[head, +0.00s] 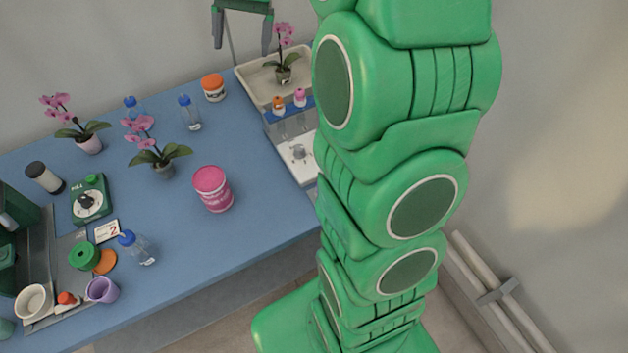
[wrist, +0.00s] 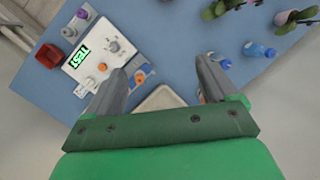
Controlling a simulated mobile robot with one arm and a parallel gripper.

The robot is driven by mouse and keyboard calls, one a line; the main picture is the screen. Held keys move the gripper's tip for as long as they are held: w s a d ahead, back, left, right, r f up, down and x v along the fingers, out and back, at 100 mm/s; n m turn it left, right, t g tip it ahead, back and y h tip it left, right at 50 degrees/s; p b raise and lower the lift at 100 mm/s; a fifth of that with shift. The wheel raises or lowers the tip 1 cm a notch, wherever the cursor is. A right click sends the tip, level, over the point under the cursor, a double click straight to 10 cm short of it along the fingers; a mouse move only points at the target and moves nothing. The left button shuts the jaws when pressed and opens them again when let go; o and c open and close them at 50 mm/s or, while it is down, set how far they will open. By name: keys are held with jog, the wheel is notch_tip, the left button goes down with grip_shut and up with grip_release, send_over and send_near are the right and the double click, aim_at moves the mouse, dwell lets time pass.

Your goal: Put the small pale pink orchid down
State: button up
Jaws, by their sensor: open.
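Three pink orchids show in the head view, and I cannot tell for sure which is the small pale pink one. One orchid (head: 283,73) stands upright in a grey pot in a pale tray (head: 257,91). My gripper (head: 242,50) is open and empty, up and to the left of that orchid, apart from it. A second orchid (head: 158,158) in a grey pot and a third (head: 88,141) in a pinkish pot stand on the blue bench (head: 255,190). In the wrist view, the tray (wrist: 160,98) shows between my open fingers; the orchid in it is hidden.
A white device (head: 300,155) and small orange-capped (head: 278,104) and pink-capped (head: 300,97) bottles stand by the tray. A pink tub (head: 212,190), an orange-lidded jar (head: 213,87) and blue-capped bottles (head: 189,113) stand on the bench. Bare bench lies around the pink tub.

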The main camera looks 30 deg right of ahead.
jog(key=s+a+f+n+h, duration=0.1)
jog(key=s+f+n, duration=0.2)
jog(key=s, duration=1.3)
jog(key=s+a+f+n+h, duration=0.1)
jog(key=s+f+n+h, duration=0.1)
jog(key=s, duration=1.5)
notch_tip(320, 180, down, 2)
jog(key=shift+s+a+n, duration=0.2)
jog(key=shift+a+n, duration=0.05)
jog(key=shift+n, duration=0.35)
